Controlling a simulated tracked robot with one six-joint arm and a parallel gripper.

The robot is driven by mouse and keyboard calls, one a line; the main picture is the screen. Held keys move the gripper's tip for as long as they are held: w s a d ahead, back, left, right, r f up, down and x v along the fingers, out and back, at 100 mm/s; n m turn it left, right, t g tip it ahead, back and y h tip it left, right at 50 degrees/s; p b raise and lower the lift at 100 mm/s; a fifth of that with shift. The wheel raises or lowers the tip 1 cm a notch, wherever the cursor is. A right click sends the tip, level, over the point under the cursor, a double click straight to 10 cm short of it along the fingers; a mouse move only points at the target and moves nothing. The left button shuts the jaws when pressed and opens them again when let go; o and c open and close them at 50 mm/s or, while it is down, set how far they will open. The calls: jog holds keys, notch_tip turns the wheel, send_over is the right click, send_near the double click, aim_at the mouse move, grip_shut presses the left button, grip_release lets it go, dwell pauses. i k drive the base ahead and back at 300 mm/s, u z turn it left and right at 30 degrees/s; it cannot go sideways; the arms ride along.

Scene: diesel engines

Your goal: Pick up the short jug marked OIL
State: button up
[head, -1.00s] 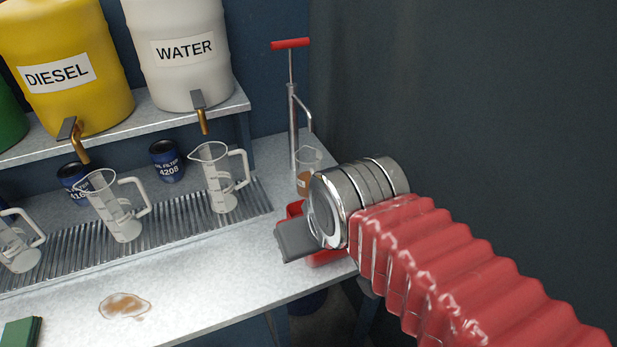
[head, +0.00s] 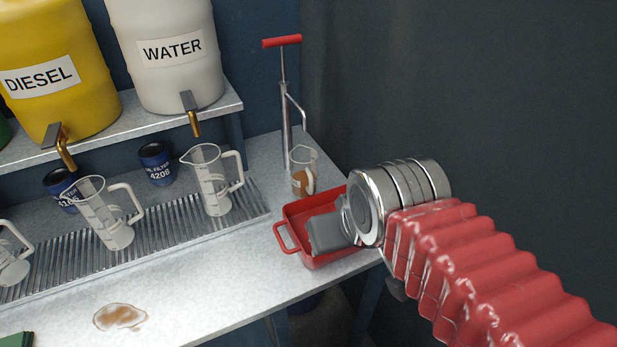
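A short clear jug (head: 302,184) with brown liquid in its lower part stands on the bench at the back right, in front of the hand pump. No OIL marking is readable on it from here. My gripper (head: 328,233) hangs over the red tray, in front of and to the right of the short jug, apart from it in the picture. Only one broad grey finger face shows, so its opening is hidden. I see nothing held in it.
The red tray (head: 291,240) sits at the bench's right front edge. The hand pump (head: 285,110) stands behind the jug. Taller clear jugs (head: 211,182) stand on the ribbed drain strip at left. A brown spill (head: 120,317) lies front left; the bench middle is clear.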

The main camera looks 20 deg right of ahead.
aim_at(303, 159)
jog(key=k, duration=1.7)
jog(key=u, duration=0.4)
jog(key=i, duration=1.7)
jog(key=u, duration=0.05)
